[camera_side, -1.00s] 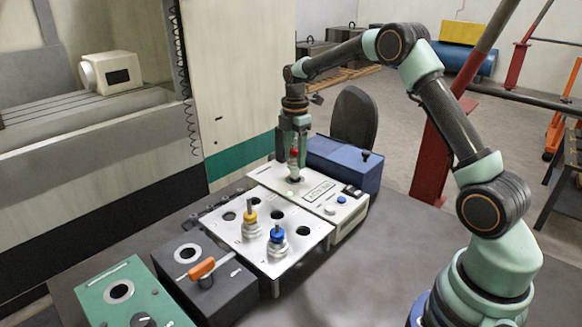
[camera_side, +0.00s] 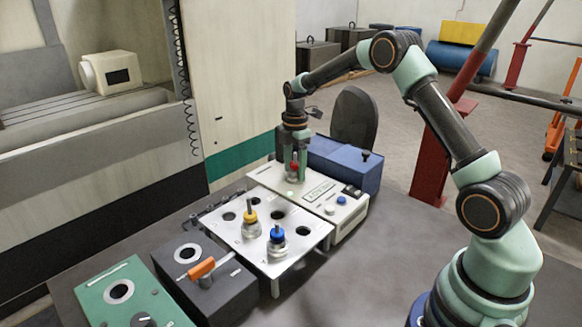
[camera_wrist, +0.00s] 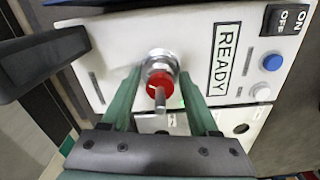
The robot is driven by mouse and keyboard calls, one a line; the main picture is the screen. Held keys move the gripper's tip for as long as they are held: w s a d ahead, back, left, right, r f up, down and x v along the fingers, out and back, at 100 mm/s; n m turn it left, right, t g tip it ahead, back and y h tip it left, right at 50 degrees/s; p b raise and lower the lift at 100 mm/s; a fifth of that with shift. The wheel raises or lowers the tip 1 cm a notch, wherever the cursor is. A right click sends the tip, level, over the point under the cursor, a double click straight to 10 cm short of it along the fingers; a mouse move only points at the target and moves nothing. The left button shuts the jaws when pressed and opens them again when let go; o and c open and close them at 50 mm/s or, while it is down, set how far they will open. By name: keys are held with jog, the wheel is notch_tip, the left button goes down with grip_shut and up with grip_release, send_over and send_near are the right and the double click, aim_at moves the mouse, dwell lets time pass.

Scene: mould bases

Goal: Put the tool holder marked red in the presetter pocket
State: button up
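The red-marked tool holder (camera_wrist: 160,84) stands upright at the presetter pocket, its metal collar at the pocket's mouth; it also shows in the side view (camera_side: 294,168). The presetter (camera_side: 318,190) is the pale box with a READY display (camera_wrist: 224,60). Its pocket is hidden under the holder and fingers, so how deep the holder sits is hard to tell. My gripper (camera_wrist: 160,78) points down over the presetter, with one green finger on each side of the holder. The fingertips appear closed on its collar (camera_side: 295,175).
A metal rack plate (camera_side: 308,218) in front holds a yellow-marked holder (camera_side: 250,218) and a blue-marked holder (camera_side: 277,238), plus several empty holes. A dark block with an orange handle (camera_side: 202,268) and a green box (camera_side: 105,283) stand left. A blue box (camera_side: 345,165) is behind the presetter.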

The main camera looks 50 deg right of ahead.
jog(key=o, duration=0.3)
jog(key=shift+r, duration=0.1)
notch_tip(320, 180, up, 11)
jog(key=shift+f, duration=0.1)
jog(key=shift+r, duration=0.6)
